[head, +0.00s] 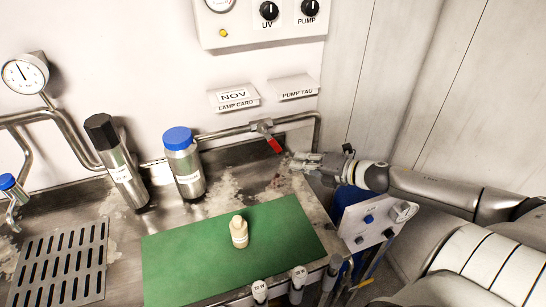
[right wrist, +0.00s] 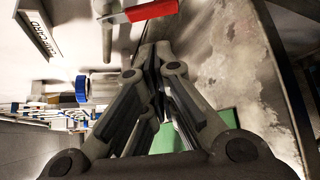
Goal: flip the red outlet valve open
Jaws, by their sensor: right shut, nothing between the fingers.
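The red outlet valve handle (head: 274,145) sits on the metal pipe along the back wall, right of the blue-capped bottle. It points down and to the right, at an angle to the pipe. In the right wrist view the red handle (right wrist: 150,11) shows at the top, just beyond my fingertips. My right gripper (head: 296,161) is shut and empty, close to the right and a little below the handle's end. Its fingers (right wrist: 152,50) are together in the right wrist view. I cannot tell whether they touch the handle. My left gripper is out of view.
A blue-capped bottle (head: 184,163) and a black-capped cylinder (head: 119,165) stand left of the valve. A small cream bottle (head: 239,232) stands on a green mat (head: 180,259). A white switch panel (head: 377,222) is below my right arm. The UV and PUMP panel (head: 250,35) hangs above.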

